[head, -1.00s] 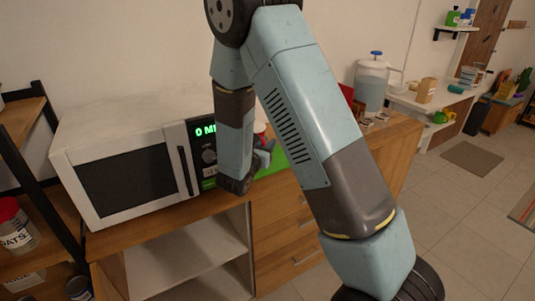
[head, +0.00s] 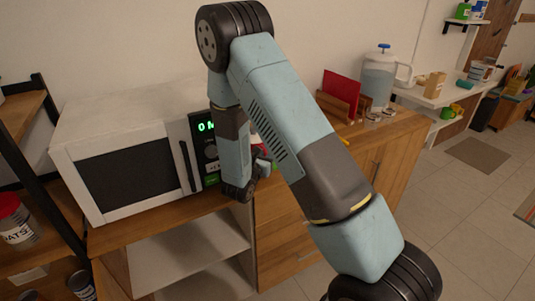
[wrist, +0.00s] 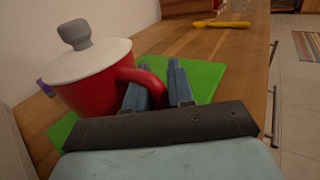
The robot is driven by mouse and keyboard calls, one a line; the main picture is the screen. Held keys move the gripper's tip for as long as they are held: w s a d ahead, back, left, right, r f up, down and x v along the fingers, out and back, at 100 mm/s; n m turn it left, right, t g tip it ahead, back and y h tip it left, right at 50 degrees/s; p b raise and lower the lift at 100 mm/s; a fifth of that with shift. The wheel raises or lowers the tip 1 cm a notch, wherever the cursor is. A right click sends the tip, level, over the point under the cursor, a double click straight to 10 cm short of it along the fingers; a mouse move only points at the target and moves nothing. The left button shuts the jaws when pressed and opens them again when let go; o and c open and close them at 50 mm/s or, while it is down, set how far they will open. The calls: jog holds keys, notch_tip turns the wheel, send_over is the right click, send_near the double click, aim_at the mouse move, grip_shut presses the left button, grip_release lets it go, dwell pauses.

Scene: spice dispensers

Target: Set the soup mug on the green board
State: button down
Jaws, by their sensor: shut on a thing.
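The soup mug is red with a white lid and a grey knob; it fills the left of the wrist view (wrist: 88,92). Its handle (wrist: 152,80) lies between the fingers of my gripper (wrist: 157,84), which is shut on it. The mug looks upright. The green board (wrist: 205,75) lies under and around it in the wrist view; whether the mug's base touches the board is hidden. In the head view my gripper (head: 262,163) is beside the microwave, and my arm hides most of the mug and board.
A white microwave (head: 130,150) stands close left of my gripper on the wooden counter (head: 150,228). A yellow utensil (wrist: 220,24) lies beyond the board. A red item in a wooden holder (head: 340,92) and a drink dispenser (head: 378,80) stand further right.

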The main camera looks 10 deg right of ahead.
jog(key=c, duration=1)
grip_release()
